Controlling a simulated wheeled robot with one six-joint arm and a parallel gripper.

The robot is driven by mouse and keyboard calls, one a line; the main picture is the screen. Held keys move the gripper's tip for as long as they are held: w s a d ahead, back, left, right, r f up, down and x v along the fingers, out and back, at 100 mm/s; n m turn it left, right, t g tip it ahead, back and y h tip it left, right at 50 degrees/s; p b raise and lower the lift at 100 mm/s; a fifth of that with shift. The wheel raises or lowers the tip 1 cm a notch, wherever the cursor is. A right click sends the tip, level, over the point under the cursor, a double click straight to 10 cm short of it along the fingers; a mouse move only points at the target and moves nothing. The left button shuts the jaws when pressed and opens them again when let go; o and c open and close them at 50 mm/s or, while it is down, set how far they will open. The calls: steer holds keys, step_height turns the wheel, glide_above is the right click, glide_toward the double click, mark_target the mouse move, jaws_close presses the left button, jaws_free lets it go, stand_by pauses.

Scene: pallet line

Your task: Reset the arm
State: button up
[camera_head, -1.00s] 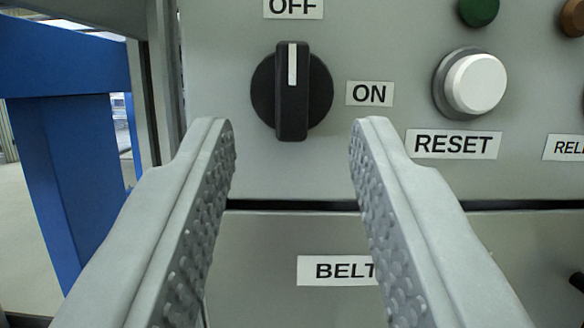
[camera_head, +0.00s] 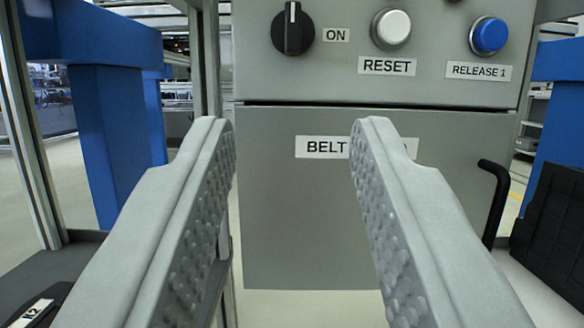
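My gripper (camera_head: 292,130) is open and empty, its two grey fingers with dimpled pads spread apart in the lower half of the view. Beyond it stands a grey control panel (camera_head: 420,20). A black rotary knob (camera_head: 292,28) with a white mark pointing up sits at its upper left, beside an ON label. A white RESET button (camera_head: 391,28) and a blue RELEASE 1 button (camera_head: 489,36) are to its right. The fingers are apart from the panel. The right finger hides part of the BELT label (camera_head: 322,147).
A lower grey cabinet face (camera_head: 300,240) carries the BELT label. Blue posts stand at left (camera_head: 112,140) and right (camera_head: 556,120). A black bent handle (camera_head: 496,200) and a black ribbed object (camera_head: 552,230) are at right. A dark surface (camera_head: 50,275) is at lower left.

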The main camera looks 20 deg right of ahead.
stand_by(0.3)
steer(key=s+a+r+n+g+y, duration=0.15)
steer(key=a+r, duration=0.25)
steer(key=r, duration=0.6)
steer(key=s+a+r+y, duration=0.15)
steer(key=a+r, duration=0.25)
steer(key=r, duration=0.6)
steer(key=s+a+r, duration=0.3)
steer(key=a+r, duration=0.1)
steer(key=r, duration=0.5)
steer(key=s+a+r+g+y, duration=0.1)
steer(key=s+a+r, duration=0.2)
steer(key=s, duration=0.6)
steer(key=s+a+r+n+y, duration=0.1)
steer(key=s+a+r, duration=0.2)
steer(key=s+r, duration=0.3)
steer(key=s+a+r+g+y, duration=0.1)
steer(key=s+a+r, duration=0.2)
steer(key=s, duration=0.8)
step_height(320, 180, up, 2)
steer(key=shift+s+r+g, duration=0.1)
steer(key=shift+s+g, duration=0.2)
steer(key=shift+g, duration=0.05)
